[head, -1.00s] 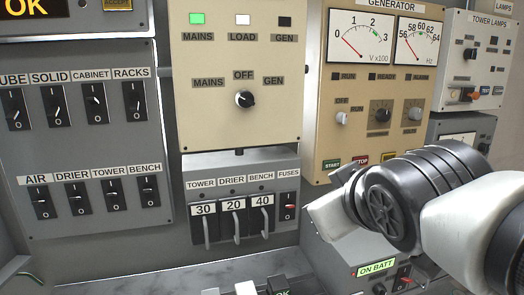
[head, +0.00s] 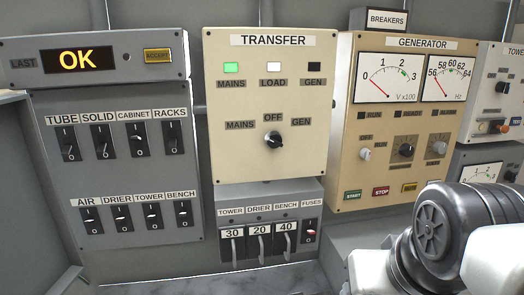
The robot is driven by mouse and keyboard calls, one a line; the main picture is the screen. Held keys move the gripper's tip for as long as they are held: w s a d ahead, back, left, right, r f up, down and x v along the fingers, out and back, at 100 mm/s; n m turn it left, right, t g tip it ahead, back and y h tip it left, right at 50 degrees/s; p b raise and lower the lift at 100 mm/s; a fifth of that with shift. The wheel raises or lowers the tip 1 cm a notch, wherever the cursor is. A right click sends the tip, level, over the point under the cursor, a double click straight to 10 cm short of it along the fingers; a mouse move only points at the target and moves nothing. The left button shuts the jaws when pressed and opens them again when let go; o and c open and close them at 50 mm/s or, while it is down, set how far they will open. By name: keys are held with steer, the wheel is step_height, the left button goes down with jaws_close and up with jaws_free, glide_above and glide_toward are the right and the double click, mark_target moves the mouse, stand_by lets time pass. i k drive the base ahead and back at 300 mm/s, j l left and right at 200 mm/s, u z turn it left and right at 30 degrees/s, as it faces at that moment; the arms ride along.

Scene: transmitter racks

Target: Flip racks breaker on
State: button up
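The RACKS breaker (head: 173,137) is a black rocker switch at the right end of the upper row on the grey breaker panel (head: 118,189). Its label (head: 171,113) reads RACKS, and a 0 mark shows at its lower end. The picture is too small to tell which way it is set. TUBE (head: 69,143), SOLID (head: 103,141) and CABINET (head: 139,139) breakers stand to its left. My arm shows at the lower right, well away from the panel; my gripper's fingers are out of the picture. Nothing touches the RACKS breaker.
AIR (head: 87,221), DRIER, TOWER and BENCH breakers form the row below. The OK display (head: 77,61) sits above the panel. The transfer panel (head: 260,165) and fuse box (head: 270,250) stand to the right, then the generator panel (head: 390,125). Space before the breaker panel is clear.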

mark_target(172, 141)
steer(key=u, duration=1.45)
steer(key=i+j+z, duration=0.15)
steer(key=i+z, duration=0.2)
